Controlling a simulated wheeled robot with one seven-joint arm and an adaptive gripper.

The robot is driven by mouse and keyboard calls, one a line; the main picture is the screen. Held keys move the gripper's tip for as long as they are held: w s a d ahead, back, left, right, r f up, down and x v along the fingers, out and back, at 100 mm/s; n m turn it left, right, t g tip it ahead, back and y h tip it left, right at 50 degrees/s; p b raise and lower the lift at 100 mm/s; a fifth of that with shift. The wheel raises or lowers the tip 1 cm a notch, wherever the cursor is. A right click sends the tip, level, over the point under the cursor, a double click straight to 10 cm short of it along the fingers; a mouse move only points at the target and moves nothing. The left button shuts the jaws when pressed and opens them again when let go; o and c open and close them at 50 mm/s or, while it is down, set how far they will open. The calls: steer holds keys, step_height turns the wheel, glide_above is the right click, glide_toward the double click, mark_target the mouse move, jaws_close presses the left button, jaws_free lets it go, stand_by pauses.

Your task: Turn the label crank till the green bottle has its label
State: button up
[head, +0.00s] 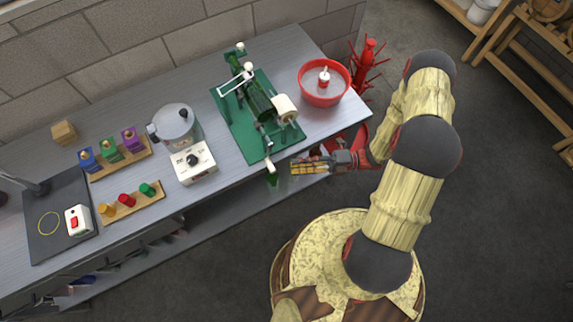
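The labelling machine stands on a green base plate (229,117) near the right end of the bench. The green bottle (259,101) lies in it, and its visible side looks plain green. A cream label roll (285,109) sits to the right of the bottle. My gripper (294,166) is just right of this handle, fingers pointing left, with a small apparent gap. The fingers overlap in this view, so their opening is unclear.
A red basin (324,97) stands at the bench's right end, beside a red bottle tree (369,61). A pot (174,124), a white box with a dark knob (194,163) and racks of coloured items (133,202) stand to the left. The floor in front is mostly clear.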

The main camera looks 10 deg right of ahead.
steer(key=shift+d, duration=0.65)
steer(key=shift+c, duration=0.6)
